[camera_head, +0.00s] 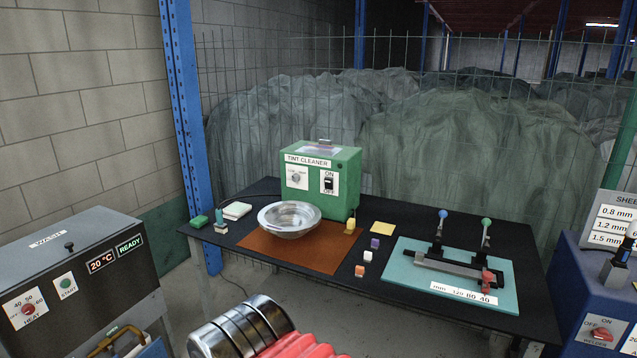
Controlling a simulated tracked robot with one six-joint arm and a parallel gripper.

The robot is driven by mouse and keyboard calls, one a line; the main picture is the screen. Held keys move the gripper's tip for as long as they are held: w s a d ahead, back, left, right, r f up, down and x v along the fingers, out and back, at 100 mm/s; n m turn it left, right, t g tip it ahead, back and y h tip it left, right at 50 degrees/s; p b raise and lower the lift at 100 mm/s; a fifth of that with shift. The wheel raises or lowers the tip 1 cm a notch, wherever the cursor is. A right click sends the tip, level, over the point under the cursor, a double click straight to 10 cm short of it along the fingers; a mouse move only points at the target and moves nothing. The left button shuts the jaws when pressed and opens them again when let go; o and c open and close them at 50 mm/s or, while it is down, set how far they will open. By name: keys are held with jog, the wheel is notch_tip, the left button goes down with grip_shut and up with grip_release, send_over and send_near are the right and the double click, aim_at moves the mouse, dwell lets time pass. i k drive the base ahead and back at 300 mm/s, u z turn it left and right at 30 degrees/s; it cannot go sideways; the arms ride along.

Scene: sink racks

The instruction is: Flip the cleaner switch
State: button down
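The cleaner is a green box (346,192) labelled "TINT CLEANER", standing at the back of the black table. Its switch (328,184) is a small black switch on a white plate on the right of the front face, with ON above and OFF below. The switch is too small to tell its position. A round grey dial (295,178) sits to the left of the switch. A shiny metal bowl (289,219) stands in front of the box, below the dial and switch, and does not cover them. My gripper is not in view.
The black table (262,187) also holds a brown mat (312,255), small coloured blocks and a teal board (497,291) with two upright levers. Metal cylinders (241,330) and red ribbed shapes (300,347) fill the bottom foreground. A wash unit (60,265) stands left, a blue welder right.

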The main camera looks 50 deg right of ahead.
aim_at(328, 183)
jog(key=z, duration=0.25)
jog(key=i, duration=0.85)
jog(key=z, duration=0.4)
